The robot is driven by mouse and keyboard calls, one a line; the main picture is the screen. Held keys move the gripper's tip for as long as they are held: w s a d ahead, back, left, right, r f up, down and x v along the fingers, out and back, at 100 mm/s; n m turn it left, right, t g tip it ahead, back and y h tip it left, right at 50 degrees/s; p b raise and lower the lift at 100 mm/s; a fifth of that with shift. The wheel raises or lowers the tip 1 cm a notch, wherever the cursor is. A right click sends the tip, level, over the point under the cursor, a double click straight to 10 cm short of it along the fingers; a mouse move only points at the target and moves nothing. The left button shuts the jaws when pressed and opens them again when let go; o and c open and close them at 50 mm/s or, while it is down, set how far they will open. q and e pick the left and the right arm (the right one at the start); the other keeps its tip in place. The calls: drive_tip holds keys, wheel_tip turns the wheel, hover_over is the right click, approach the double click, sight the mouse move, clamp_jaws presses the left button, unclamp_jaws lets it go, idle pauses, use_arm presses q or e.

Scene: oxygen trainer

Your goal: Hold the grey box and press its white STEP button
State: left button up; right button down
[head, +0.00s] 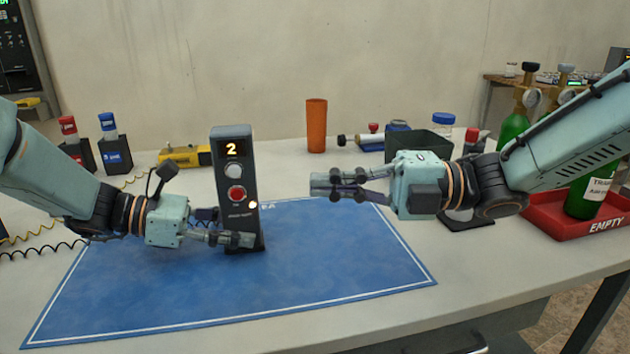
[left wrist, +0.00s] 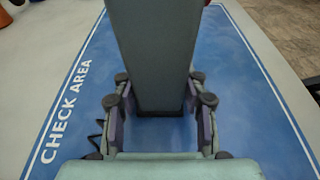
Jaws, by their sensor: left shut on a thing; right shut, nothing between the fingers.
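The grey box (head: 236,200) stands upright on the blue mat (head: 330,270). Its display shows 2. Below that are a white button (head: 234,171), a red button (head: 236,195) and a small lit spot. My left gripper (head: 240,228) is shut on the box near its base. In the left wrist view the box (left wrist: 158,50) rises between the two fingers of my left gripper (left wrist: 158,105). My right gripper (head: 322,185) is shut and empty, to the right of the box at about the height of its red button, and apart from it.
An orange cup (head: 316,125) and a yellow tool (head: 185,156) stand behind the mat. Red and blue capped items (head: 110,143) are at the left. A red tray (head: 575,222) marked EMPTY holds a green bottle at the right. The mat's right half is clear.

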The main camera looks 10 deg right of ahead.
sight(234, 172)
idle(0.3)
use_arm(q)
drive_tip(key=shift+r, duration=0.1)
use_arm(e)
drive_tip(key=shift+s, duration=0.9)
drive_tip(key=shift+a, duration=0.15)
drive_tip(key=w+a, duration=0.6)
drive_tip(key=a, duration=0.3)
drive_tip(key=shift+w+a, duration=0.25)
drive_tip(key=shift+w, duration=0.05)
drive_tip(key=shift+w+f, duration=0.1)
